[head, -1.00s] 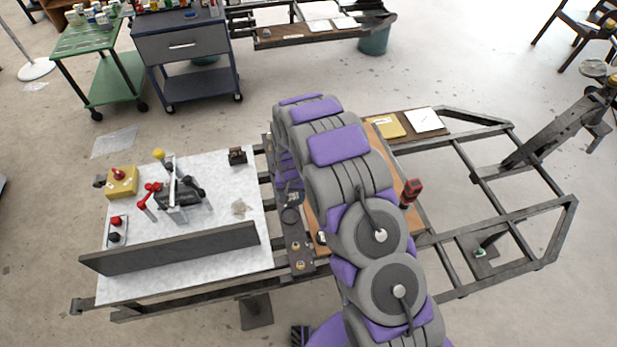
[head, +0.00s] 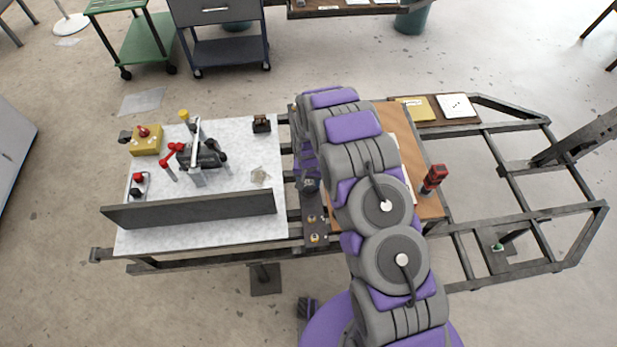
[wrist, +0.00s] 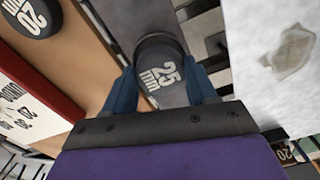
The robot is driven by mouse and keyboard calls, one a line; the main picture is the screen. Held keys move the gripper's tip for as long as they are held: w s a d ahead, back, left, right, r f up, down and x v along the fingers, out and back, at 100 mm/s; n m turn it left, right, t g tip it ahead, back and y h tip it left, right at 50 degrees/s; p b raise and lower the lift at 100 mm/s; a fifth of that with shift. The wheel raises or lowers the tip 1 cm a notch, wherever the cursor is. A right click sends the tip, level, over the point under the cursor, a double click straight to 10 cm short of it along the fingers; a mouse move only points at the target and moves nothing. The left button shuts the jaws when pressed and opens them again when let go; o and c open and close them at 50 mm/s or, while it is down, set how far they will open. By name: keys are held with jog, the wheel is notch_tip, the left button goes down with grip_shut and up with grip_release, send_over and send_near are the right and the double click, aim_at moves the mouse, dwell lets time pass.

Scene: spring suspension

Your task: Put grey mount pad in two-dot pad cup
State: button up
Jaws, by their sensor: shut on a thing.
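A dark grey round piece marked "25 mm" (wrist: 160,62) sits between my blue gripper fingers (wrist: 160,90) in the wrist view. It looks like the grey mount pad, and my gripper is shut on it. In the head view my gripper (head: 309,184) is small and partly hidden by my arm, over a dark strip (head: 313,222) between the white plate and the brown board. The strip has small brass-coloured fittings at its near end. I cannot make out the two-dot mark or which cup is the two-dot pad cup.
A dark round piece marked "20" (wrist: 32,17) lies on the brown board (wrist: 88,40). The white plate (head: 240,143) at left carries a black lever device (head: 205,155), a yellow box (head: 146,140) and an upright dark rail (head: 190,211). A red item (head: 434,178) stands on the board's right side.

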jog(key=shift+f, duration=0.45)
jog(key=shift+f, duration=0.45)
jog(key=shift+s+f, duration=0.15)
jog(key=shift+f, duration=0.05)
dwell(0.3)
